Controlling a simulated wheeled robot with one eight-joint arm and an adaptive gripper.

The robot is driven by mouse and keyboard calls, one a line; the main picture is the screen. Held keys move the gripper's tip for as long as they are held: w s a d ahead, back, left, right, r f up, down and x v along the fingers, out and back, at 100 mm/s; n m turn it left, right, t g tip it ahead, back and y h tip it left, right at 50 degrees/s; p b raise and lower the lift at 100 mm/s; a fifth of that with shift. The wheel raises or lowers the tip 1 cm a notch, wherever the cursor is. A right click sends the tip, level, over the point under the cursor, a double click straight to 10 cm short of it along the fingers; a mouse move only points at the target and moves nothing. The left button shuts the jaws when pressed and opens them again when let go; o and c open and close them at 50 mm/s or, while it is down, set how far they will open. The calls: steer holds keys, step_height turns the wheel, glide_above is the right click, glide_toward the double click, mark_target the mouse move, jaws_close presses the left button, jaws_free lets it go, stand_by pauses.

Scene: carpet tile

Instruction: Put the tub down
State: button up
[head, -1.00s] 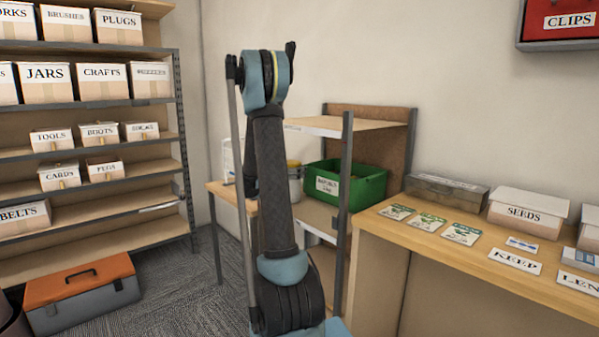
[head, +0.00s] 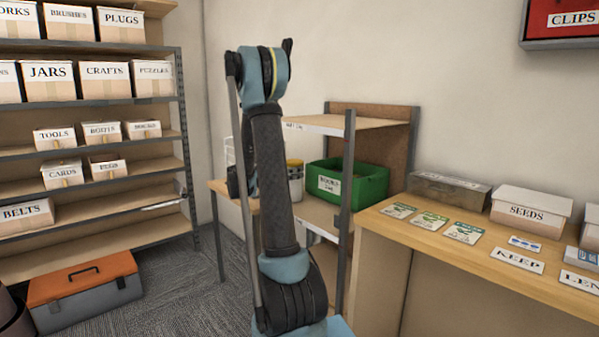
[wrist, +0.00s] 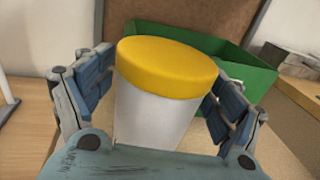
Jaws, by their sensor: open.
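The tub is white with a yellow lid (head: 295,170). In the head view it stands upright beside the green bin, at the shelf unit's middle board, partly hidden by my arm. In the wrist view the tub (wrist: 155,115) fills the middle, and its base is hidden by my gripper's body. My gripper (wrist: 163,90) is open, with one finger on each side of the tub. The left finger looks apart from it; whether the right one touches cannot be told. In the head view my gripper is mostly hidden behind my arm.
The green bin (head: 369,190) is close on the tub's right. The shelf unit has a grey post (head: 347,180) in front and an upper board (head: 345,123) above. A wooden counter (head: 420,235) with cards and boxes is at the right. A toolbox (head: 85,290) sits on the floor.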

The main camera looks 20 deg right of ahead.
steer(key=a, duration=0.3)
steer(key=shift+s+a, duration=0.15)
steer(key=shift+s, duration=0.15)
